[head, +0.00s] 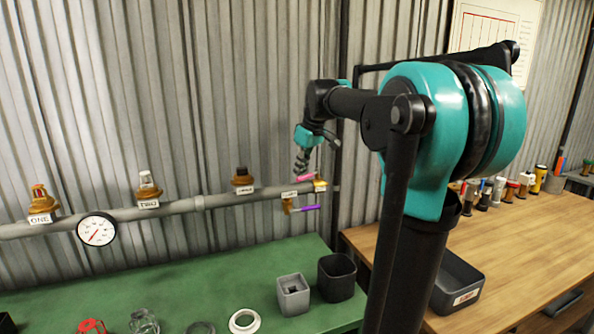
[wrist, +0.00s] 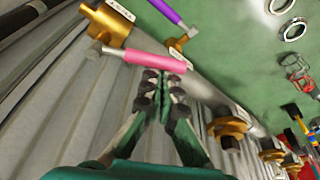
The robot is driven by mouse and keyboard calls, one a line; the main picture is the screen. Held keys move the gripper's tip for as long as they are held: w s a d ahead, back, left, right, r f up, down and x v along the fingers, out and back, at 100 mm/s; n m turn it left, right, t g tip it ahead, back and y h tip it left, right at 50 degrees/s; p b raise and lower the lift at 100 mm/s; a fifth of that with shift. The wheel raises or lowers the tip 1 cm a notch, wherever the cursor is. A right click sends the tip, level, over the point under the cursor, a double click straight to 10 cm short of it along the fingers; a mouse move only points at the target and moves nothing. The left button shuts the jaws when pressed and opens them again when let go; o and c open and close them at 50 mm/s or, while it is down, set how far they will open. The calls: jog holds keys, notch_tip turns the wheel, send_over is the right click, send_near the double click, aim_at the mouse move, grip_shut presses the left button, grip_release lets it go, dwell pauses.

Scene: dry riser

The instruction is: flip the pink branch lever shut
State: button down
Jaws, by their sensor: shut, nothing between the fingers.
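The pink branch lever (head: 306,177) sits at the right end of the grey pipe (head: 225,201), by a brass valve (head: 320,185). In the wrist view the pink lever (wrist: 155,62) reaches from its brass valve (wrist: 105,28) to the fingertips, lying roughly along the pipe. My gripper (head: 300,168) is shut and empty, above the pipe, with its tips close to the lever's free end. In the wrist view my gripper (wrist: 163,78) points at that end; whether it touches cannot be told. A purple lever (head: 306,208) is just below, on another brass valve (head: 287,205).
Brass outlets (head: 149,186) and a dial gauge (head: 97,229) sit along the pipe to the left. Below, the green bench (head: 215,287) bears a grey box (head: 293,295), a black bin (head: 337,278) and rings. A wooden bench (head: 530,240) is at right. Corrugated wall stands behind.

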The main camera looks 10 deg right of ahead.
jog(key=s+d+n+g+y, duration=0.1)
jog(key=s+d+n, duration=0.3)
jog(key=n, duration=0.6)
jog(key=shift+d+g, duration=0.9)
jog(key=shift+d, duration=0.55)
